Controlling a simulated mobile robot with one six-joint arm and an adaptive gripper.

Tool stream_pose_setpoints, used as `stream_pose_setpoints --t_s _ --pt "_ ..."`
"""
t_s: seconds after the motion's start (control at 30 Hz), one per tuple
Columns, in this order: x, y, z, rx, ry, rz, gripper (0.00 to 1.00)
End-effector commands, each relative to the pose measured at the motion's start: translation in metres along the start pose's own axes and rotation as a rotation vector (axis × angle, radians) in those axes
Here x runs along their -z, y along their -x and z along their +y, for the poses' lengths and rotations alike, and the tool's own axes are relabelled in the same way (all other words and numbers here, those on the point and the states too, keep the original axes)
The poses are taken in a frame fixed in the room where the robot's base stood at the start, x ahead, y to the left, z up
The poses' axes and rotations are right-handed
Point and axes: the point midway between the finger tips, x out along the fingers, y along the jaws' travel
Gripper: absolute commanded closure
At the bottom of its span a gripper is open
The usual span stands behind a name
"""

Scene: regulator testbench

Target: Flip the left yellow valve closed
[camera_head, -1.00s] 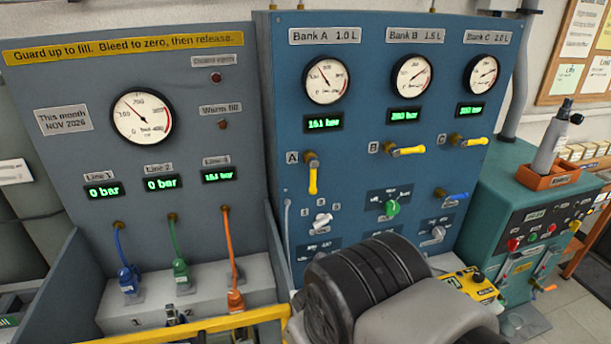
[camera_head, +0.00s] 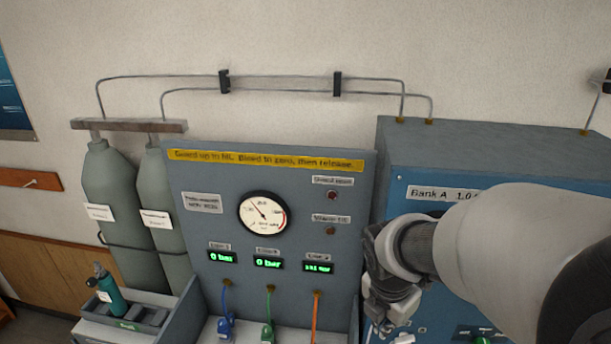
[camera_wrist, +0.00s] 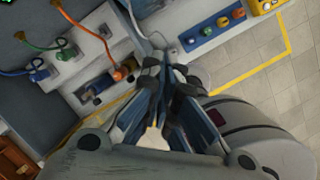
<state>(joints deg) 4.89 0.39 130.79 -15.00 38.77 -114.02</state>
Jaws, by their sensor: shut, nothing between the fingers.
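The blue bank panel (camera_head: 446,312) is at the right of the head view, with its Bank A label (camera_head: 430,193) partly cut off by my arm. The left yellow valve is not visible in the head view; my arm covers much of that panel. I cannot make it out in the wrist view either. My gripper end hangs in front of the left part of the blue panel, low in the head view. In the wrist view my gripper (camera_wrist: 162,75) has its dark fingers together, with no valve handle seen between them.
The grey fill panel (camera_head: 200,180) with its gauge (camera_head: 262,213) stands left of the blue panel. Blue, green and orange (camera_wrist: 91,45) hoses show in the wrist view. Grey cylinders (camera_head: 120,205) stand further left. A strip of coloured knobs (camera_wrist: 210,28) is at upper right in the wrist view.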

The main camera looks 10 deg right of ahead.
Motion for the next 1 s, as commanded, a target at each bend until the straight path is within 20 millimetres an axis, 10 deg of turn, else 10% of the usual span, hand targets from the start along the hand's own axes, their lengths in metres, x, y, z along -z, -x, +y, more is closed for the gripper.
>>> stream_pose_setpoints --t_s 0.67,1.0 --pt "-0.01 -0.002 0.005 0.02 0.181 0.005 1.0" --pt "-0.009 -0.062 0.003 0.024 0.18 0.008 1.0"
